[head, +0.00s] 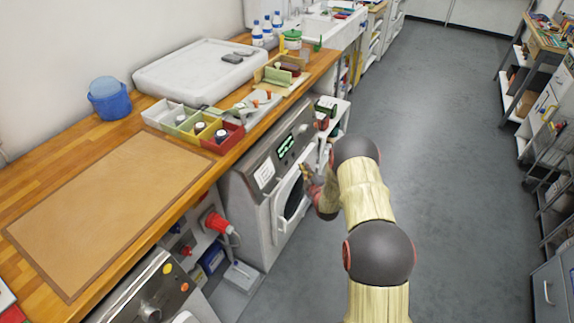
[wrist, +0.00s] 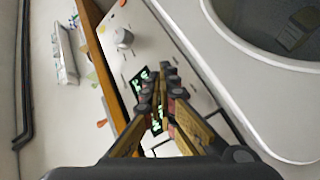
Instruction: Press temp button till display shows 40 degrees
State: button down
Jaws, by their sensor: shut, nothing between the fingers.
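The washing machine (head: 257,228) stands under the counter, its control panel facing the aisle. Its dark display (head: 286,146) shows green characters too small to read; it also shows in the wrist view (wrist: 138,86), partly covered by my fingers. I cannot make out the temp button or its label. My gripper (wrist: 167,82) is shut and empty, its fingertips over the panel beside the display. I cannot tell whether they touch the panel. In the head view the gripper is mostly hidden behind my arm, in front of the machine's round door (head: 291,199).
A round knob (wrist: 123,38) sits on the panel. The wooden counter (head: 60,170) above carries a brown mat (head: 110,205), colored bins (head: 221,140) and a blue bucket (head: 109,100). A red plug (head: 216,222) sticks out left of the machine.

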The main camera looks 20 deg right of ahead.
aim_at(287, 163)
jog(key=shift+w+a+f+b, duration=0.35)
jog(key=shift+w+a+b, duration=0.15)
jog(key=shift+w+a, duration=0.3)
jog(key=shift+w+a+f+b, duration=0.3)
jog(key=shift+w+a+b, duration=0.25)
jog(key=shift+w, duration=0.4)
jog(key=shift+w, duration=0.1)
jog(key=shift+w+a+f+b, duration=0.1)
jog(key=shift+w+a+b, duration=0.15)
jog(key=shift+b, duration=0.1)
jog(key=shift+w+a+f+b, duration=0.1)
jog(key=shift+w+a+b, duration=0.15)
jog(key=shift+b, duration=0.1)
dwell(0.7)
jog(key=shift+s+d, duration=0.1)
jog(key=shift+d, duration=0.05)
jog(key=shift+s+d+r, duration=0.2)
jog(key=shift+s+d, duration=0.15)
jog(key=shift+s, duration=0.15)
dwell(0.4)
